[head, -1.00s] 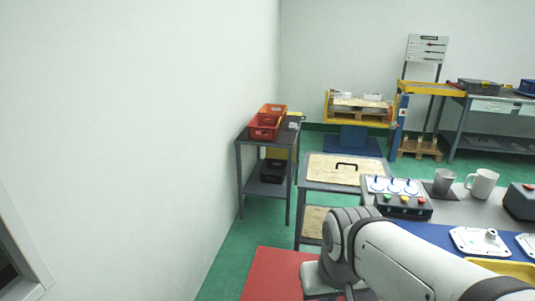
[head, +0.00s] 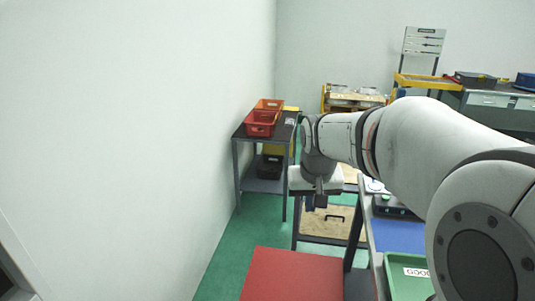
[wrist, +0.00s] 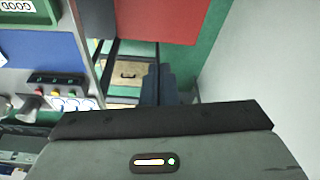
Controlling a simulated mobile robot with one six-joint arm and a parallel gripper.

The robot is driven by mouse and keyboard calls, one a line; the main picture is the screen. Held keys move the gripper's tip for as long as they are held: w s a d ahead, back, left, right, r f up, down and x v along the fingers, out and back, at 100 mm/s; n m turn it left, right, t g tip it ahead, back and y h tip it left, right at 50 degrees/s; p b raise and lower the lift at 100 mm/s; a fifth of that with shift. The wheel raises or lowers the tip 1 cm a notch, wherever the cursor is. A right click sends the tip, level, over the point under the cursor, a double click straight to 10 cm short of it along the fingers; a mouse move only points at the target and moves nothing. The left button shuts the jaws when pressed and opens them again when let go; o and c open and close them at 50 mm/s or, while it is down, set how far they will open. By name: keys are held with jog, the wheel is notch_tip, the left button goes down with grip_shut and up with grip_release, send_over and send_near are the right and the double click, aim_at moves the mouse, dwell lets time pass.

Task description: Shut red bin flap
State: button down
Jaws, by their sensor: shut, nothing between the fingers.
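A large flat red panel (head: 290,275) lies low at the bottom of the head view. It also shows at the top of the wrist view (wrist: 168,18). It may be the top of the red bin; I cannot tell a flap, its hinge or its angle. My gripper (head: 318,202) hangs fingers down beyond and above the panel in the head view, apart from it. In the wrist view the fingers (wrist: 158,82) are together and empty.
Small red bins (head: 262,122) stand on a dark shelf unit (head: 238,160) by the left wall. A wooden board with a black handle (head: 322,225) lies beyond my gripper. The bench at right holds a green tray (head: 405,280) marked GOOD. Green floor (head: 225,262) is clear at left.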

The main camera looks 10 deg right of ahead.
jog(key=w+d+m+t+h+p, duration=0.15)
jog(key=w+p, duration=0.35)
jog(key=w, duration=2.5)
notch_tip(320, 180, down, 10)
jog(key=p, duration=0.2)
jog(key=shift+s+a+r+m+p, duration=0.15)
jog(key=shift+s+a+m+p, duration=0.05)
jog(key=shift+s+m+p, duration=0.2)
jog(key=shift+w+y, duration=0.1)
jog(key=shift+y, duration=0.15)
jog(key=shift+a+b, duration=0.1)
jog(key=shift+b, duration=0.25)
